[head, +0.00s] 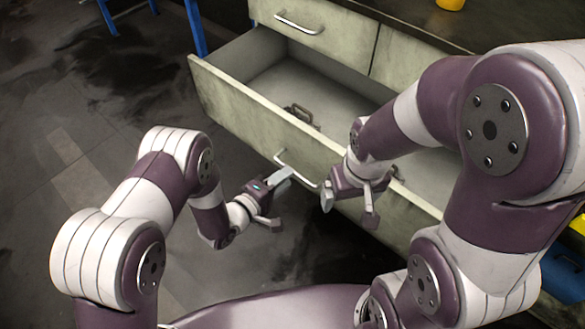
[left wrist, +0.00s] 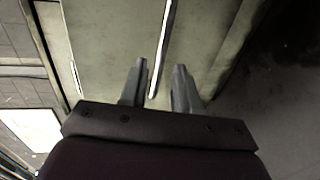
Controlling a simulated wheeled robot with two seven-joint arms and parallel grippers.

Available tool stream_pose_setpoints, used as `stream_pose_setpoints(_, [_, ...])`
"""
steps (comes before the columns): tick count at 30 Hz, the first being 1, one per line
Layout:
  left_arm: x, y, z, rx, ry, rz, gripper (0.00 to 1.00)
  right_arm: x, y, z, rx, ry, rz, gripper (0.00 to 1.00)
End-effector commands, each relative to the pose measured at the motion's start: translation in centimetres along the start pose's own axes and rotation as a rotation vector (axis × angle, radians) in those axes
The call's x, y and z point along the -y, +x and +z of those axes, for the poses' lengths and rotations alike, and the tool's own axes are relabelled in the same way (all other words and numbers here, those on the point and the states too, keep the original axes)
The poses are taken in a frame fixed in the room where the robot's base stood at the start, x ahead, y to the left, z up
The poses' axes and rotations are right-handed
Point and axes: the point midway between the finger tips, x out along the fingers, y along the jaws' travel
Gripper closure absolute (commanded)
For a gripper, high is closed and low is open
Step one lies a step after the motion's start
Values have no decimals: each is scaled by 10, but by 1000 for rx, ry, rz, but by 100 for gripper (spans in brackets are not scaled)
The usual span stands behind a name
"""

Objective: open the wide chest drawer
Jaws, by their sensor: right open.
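The wide chest drawer (head: 235,103) is pulled well out of the pale green chest, with its inside showing. A curved metal handle (head: 296,170) is on its front. My left gripper (head: 276,201) is open beside this handle, one finger close to its left end. In the left wrist view, my left gripper's fingers (left wrist: 158,88) are apart, with a bright bar (left wrist: 162,50), likely the handle, running between them; I cannot tell whether they touch it. My right gripper (head: 348,207) is open and empty in front of the drawer front, right of the handle.
A dark metal item (head: 302,115) lies in the drawer. A closed upper drawer with a handle (head: 300,24) is above it. A yellow object (head: 451,4) stands on the dark top. Blue legs (head: 194,25) stand at the back left. The floor at left is clear.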

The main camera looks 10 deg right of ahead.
Motion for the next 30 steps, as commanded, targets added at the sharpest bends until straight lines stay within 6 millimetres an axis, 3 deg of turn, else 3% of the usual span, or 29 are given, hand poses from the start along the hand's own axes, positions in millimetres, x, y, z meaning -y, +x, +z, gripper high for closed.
stream_pose_setpoints(1, [-5,-16,-1,-4,-4,-3,69,0,-11,-1,0,0,0,10])
stream_pose_setpoints(4, [-4,-42,-1,-4,-3,-3,69,0,-18,-2,0,0,0,10])
stream_pose_setpoints(10, [-2,-75,-1,-1,0,-1,69,0,-25,-3,0,0,0,10])
stream_pose_setpoints(30, [2,-81,1,3,41,-11,69,0,-25,-3,0,0,0,10])
